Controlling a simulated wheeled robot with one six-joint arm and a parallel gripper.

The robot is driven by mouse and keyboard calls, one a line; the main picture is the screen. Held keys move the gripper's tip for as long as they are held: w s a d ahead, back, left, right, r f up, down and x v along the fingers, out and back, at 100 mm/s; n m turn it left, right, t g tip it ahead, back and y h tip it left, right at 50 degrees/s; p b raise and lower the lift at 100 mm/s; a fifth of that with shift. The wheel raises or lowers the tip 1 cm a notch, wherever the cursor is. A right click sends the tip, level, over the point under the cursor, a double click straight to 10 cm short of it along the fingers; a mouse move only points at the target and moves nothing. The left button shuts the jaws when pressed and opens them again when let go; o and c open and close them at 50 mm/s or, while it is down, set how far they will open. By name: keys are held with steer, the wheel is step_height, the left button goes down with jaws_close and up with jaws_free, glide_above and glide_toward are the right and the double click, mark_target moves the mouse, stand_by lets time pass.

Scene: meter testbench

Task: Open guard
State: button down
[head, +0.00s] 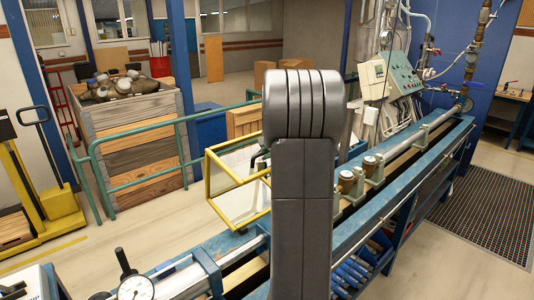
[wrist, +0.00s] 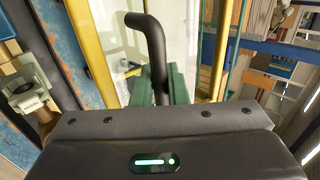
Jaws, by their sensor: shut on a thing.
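The guard (head: 222,166) is a clear panel in a yellow frame at the bench, left of my arm in the head view. It stands up at the bench's far side, and part of it is hidden behind my arm. In the wrist view its yellow frame (wrist: 88,45) and clear panel fill the upper middle. A black bent handle (wrist: 151,38) rises in front of the panel. My gripper (wrist: 168,88), with green fingers, is shut on the handle's lower part. My arm hides most of the gripper in the head view.
The blue bench (head: 350,232) runs diagonally, with brass-coloured meters (head: 346,182) on its pipe line. A green railing (head: 140,128) and a wooden crate (head: 150,170) stand behind at left. A dial gauge (head: 134,288) is at the front left.

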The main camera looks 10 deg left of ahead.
steer(key=shift+w+a+g+h+p, duration=0.45)
steer(key=shift+w+a, duration=0.55)
steer(key=shift+a, duration=0.3)
steer(key=c, duration=1.5)
jaws_free()
steer(key=b+v, duration=0.3)
steer(key=v, duration=1)
steer(key=shift+s+d+r, duration=0.15)
steer(key=shift+s+r, duration=0.1)
steer(key=shift+r, duration=0.05)
